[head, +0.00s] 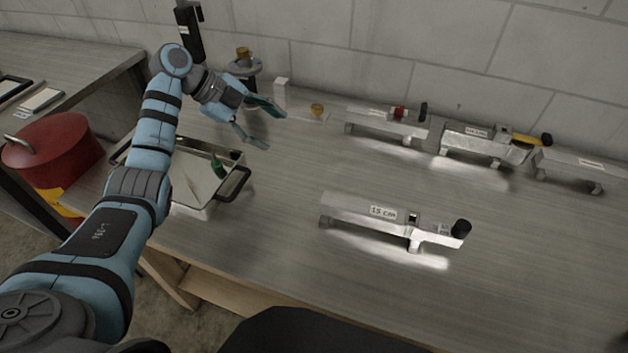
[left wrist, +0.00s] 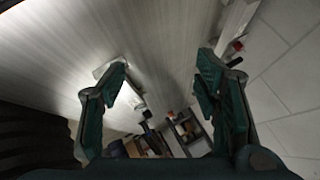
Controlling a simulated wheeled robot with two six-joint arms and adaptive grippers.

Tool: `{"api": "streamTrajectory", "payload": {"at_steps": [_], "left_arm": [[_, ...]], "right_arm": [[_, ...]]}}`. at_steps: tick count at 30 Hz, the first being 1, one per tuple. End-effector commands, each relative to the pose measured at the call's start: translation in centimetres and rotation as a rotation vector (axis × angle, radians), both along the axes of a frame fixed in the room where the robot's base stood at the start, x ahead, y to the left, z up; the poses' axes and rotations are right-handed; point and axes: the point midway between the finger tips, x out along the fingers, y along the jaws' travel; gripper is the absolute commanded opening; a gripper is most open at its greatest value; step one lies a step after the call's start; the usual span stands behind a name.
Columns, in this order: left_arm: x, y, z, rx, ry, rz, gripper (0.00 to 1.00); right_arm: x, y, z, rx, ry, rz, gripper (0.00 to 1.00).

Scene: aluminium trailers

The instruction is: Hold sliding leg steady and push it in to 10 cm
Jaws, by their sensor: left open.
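An aluminium rail labelled 15 cm (head: 350,207) lies alone on the front middle of the bench. My left gripper (head: 272,128) is open and empty, above the back left of the bench and well apart from the rail. In the left wrist view the open fingers (left wrist: 163,62) have nothing between them in their grasp. A pale bar partly behind the left finger there may be this rail; I cannot tell. My right gripper is not in view.
Three similar units stand along the wall: one with a red part (head: 398,113), one with a yellow handle (head: 545,140), one at the right (head: 580,163). A metal tray (head: 238,187) holds a green item. A red bin (head: 52,148) stands left. The bench front right is clear.

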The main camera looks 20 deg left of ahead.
Motion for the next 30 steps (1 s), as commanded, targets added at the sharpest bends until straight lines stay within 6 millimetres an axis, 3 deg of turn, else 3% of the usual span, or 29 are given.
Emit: {"api": "streamTrajectory", "payload": {"at_steps": [1, 3, 6, 12, 24, 30], "left_arm": [[-0.8, -3.5, 0.2, -0.108, 0.057, -0.068, 0.57], [-2.6, -7.9, -1.4, -0.274, 0.193, -0.107, 0.57], [-4.6, -11.5, -4.3, -0.446, 0.371, -0.073, 0.57], [-6.0, -14.5, -6.6, -0.570, 0.516, -0.029, 0.57], [-5.9, -22.7, -10.0, -0.568, 0.514, -0.028, 0.57], [-5.8, -24.8, -10.9, -0.566, 0.512, -0.026, 0.57]], "right_arm": [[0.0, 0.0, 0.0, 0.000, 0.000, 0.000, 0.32], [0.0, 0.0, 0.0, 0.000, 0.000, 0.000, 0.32], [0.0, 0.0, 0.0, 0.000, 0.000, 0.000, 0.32], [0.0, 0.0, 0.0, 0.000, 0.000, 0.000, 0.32], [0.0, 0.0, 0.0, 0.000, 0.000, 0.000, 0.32], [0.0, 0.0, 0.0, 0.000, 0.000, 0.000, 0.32]]}}
